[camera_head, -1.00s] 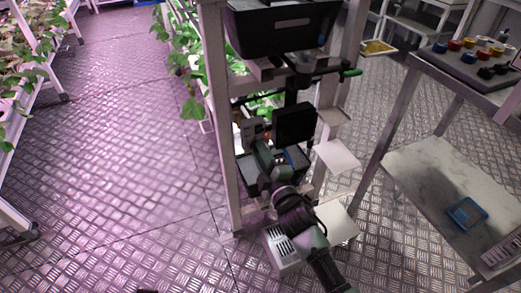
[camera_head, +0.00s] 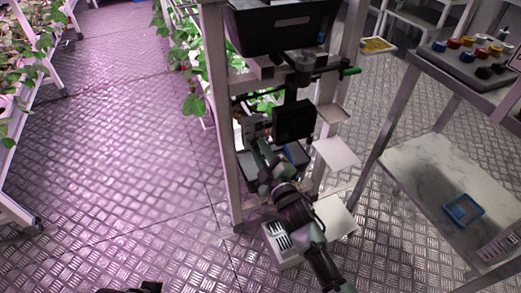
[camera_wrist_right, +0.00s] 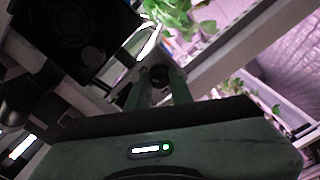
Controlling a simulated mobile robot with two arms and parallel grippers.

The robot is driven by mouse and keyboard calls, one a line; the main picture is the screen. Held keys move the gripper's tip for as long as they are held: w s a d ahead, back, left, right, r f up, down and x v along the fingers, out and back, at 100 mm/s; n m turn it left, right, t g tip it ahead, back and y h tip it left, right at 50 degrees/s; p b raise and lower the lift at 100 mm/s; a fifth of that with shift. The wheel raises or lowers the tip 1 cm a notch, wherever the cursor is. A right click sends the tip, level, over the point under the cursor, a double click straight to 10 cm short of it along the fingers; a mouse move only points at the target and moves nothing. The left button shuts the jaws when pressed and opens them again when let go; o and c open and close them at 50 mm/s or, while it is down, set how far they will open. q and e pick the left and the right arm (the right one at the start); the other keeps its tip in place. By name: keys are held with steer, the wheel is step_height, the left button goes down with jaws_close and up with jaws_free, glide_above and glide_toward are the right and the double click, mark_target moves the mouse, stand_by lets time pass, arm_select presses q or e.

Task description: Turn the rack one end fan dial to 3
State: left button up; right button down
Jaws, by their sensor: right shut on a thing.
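The end fan is a black square unit (camera_head: 293,121) on the end of the rack; it also shows at the upper left of the right wrist view (camera_wrist_right: 75,32). Beside it is a small grey control box (camera_head: 250,128). The fan dial (camera_wrist_right: 158,74) is a small dark round knob on the box's pale face. My right gripper (camera_head: 261,146) reaches up to the box from below. In the wrist view its two green fingers (camera_wrist_right: 157,88) stand on either side of the dial, shut on it. The dial's pointer and numbers cannot be read.
A black crate (camera_head: 285,30) sits above the fan on the rack. Pale plates (camera_head: 336,153) stick out at the rack's right. A side table (camera_head: 425,165) with a blue tray (camera_head: 463,210) stands further right. The metal floor at left is clear.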

steer(key=c, duration=1.3)
jaws_free()
arm_select(q)
steer(key=shift+r, duration=0.1)
arm_select(e)
steer(key=shift+o, duration=0.2)
arm_select(q)
steer(key=x, duration=0.1)
steer(key=p+x, duration=0.1)
steer(key=x, duration=0.3)
steer(key=shift+s+d, duration=0.1)
steer(key=shift+s, duration=0.15)
arm_select(e)
steer(key=v, duration=0.8)
steer(key=shift+f, duration=0.1)
